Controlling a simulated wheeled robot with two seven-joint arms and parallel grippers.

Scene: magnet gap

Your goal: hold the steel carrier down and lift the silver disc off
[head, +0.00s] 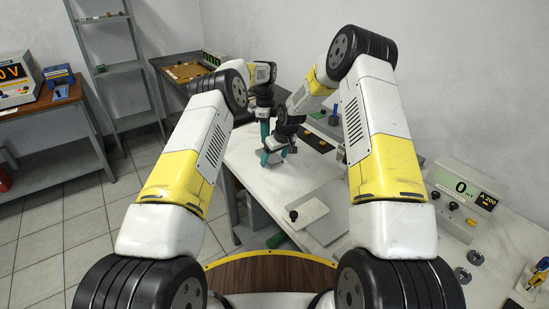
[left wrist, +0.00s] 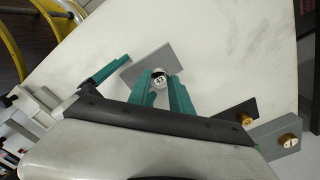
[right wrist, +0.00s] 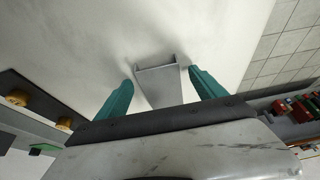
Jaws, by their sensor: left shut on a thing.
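The silver disc (left wrist: 158,82) has a white numbered label and sits between the fingertips of my left gripper (left wrist: 160,78), which is shut on it. The grey steel carrier (left wrist: 150,61) is a flat piece under and beyond the disc; I cannot tell whether the two touch. In the right wrist view the carrier (right wrist: 158,80) shows raised edges and lies between the spread fingers of my right gripper (right wrist: 163,92), which is open. The disc is hidden there. In the head view the right gripper (head: 276,154) is low over the table, close to the left gripper (head: 264,132).
A dark strip with brass knobs (left wrist: 246,119) lies near the carrier. A white plate with a black knob (head: 310,211) lies on the near part of the white table. A meter reading 0 (head: 462,190) and small metal discs (head: 475,257) are at the right. The table's left edge is close to the grippers.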

